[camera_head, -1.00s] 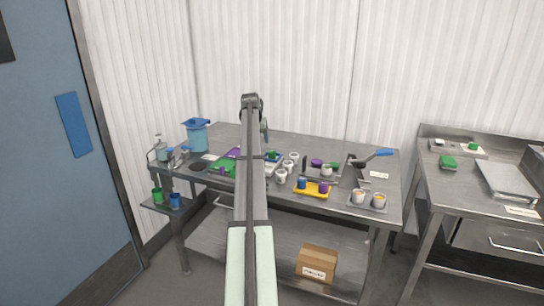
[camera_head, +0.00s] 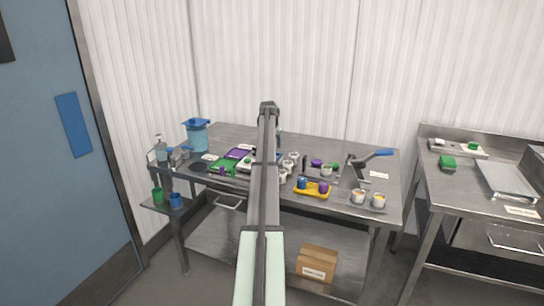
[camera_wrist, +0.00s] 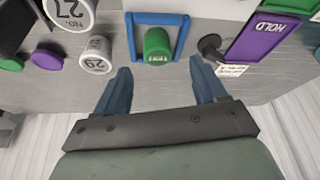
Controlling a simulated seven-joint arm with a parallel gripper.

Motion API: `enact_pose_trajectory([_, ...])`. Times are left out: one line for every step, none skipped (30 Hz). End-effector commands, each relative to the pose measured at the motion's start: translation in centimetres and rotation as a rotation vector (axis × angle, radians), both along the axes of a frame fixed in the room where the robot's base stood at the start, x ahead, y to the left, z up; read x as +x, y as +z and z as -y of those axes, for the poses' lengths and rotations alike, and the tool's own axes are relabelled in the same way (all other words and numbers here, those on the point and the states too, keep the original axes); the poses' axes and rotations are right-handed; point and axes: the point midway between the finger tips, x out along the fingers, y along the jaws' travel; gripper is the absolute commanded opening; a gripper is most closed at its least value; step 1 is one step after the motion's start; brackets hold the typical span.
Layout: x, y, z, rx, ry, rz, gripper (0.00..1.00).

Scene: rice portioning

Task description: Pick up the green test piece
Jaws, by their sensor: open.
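The green test piece (camera_wrist: 158,46) is a short green cylinder with a white "TEST" label, in the wrist view just above centre. It stands inside a blue square frame (camera_wrist: 183,37). My gripper (camera_wrist: 160,67) is open, with one blue-grey finger to each side in the picture and the test piece beyond the gap between the fingertips. The fingers look clear of the piece. In the head view my arm covers part of this area, and I cannot tell which green spot is the test piece.
White cups, one marked 29 (camera_wrist: 95,55) and one marked 27 (camera_wrist: 70,14), stand left of the frame. A dark round knob (camera_wrist: 209,44) and a purple HOLD tray (camera_wrist: 262,36) lie to the right. A yellow tray (camera_head: 312,191) holds small pieces.

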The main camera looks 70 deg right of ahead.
Motion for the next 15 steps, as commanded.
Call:
enact_pose_trajectory([0.0, -0.2, 0.1, 0.0, 0.0, 0.0, 0.71])
enact_pose_trajectory([0.0, -0.3, 0.1, 0.0, 0.0, 0.0, 0.71])
enact_pose_trajectory([0.0, -0.4, 0.2, 0.0, 0.0, 0.0, 0.71])
enact_pose_trajectory([0.0, -0.6, 0.3, 0.0, 0.0, 0.0, 0.71])
enact_pose_trajectory([0.0, -0.7, 0.4, -0.001, 0.0, 0.0, 0.71])
enact_pose_trajectory([0.0, -1.1, 0.6, -0.001, 0.0, 0.0, 0.71])
enact_pose_trajectory([0.0, -1.3, 0.7, -0.001, 0.0, 0.0, 0.71])
enact_pose_trajectory([0.0, -1.6, 0.9, -0.001, 0.0, 0.0, 0.71])
enact_pose_trajectory([0.0, -2.1, 1.1, 0.0, 0.0, 0.0, 0.71])
enact_pose_trajectory([0.0, -2.5, 1.3, 0.0, 0.0, 0.0, 0.71])
enact_pose_trajectory([0.0, -2.9, 1.5, 0.001, 0.0, 0.0, 0.71])
enact_pose_trajectory([0.1, -3.5, 1.7, 0.001, 0.0, 0.0, 0.71])
enact_pose_trajectory([0.1, -3.8, 1.8, 0.001, 0.0, 0.0, 0.71])
enact_pose_trajectory([0.2, -4.1, 2.0, 0.0, 0.0, 0.0, 0.71])
enact_pose_trajectory([0.2, -4.4, 2.1, -0.001, 0.0, 0.0, 0.71])
